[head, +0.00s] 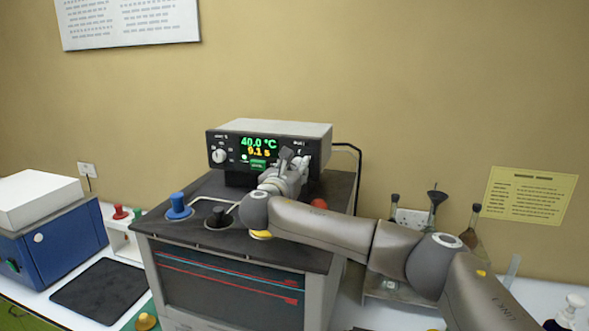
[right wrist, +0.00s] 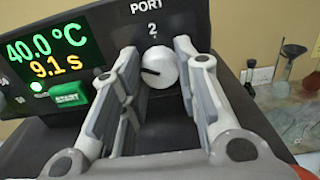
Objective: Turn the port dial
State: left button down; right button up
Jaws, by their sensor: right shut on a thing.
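The port dial (right wrist: 160,72) is a white round knob on the black front panel in the right wrist view. "PORT" and a "2" are printed above it. A dark mark on its face points to the left. My right gripper (right wrist: 157,60) is shut on the dial, one finger on each side. In the head view my right gripper (head: 295,158) reaches the right end of the control box (head: 290,128) and hides the dial. The box display (head: 258,147) reads 40.0 °C and 9.1 s. My left gripper is not in view.
Another white knob (head: 219,155) is at the box's left end. A blue-topped plug (head: 178,204) and a black plug (head: 218,217) stand on the bath's dark top. Flasks with funnels (head: 436,205) stand to the right. A blue device (head: 55,240) stands at left.

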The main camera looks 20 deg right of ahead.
jog(key=shift+f+m+b, duration=0.15)
jog(key=shift+m+b, duration=0.35)
jog(key=shift+b, duration=0.25)
jog(key=shift+m+b, duration=8.25)
jog(key=shift+m, duration=3.25)
jog(key=o, duration=0.9)
jog(key=shift+c, duration=0.2)
jog(key=shift+o, duration=0.8)
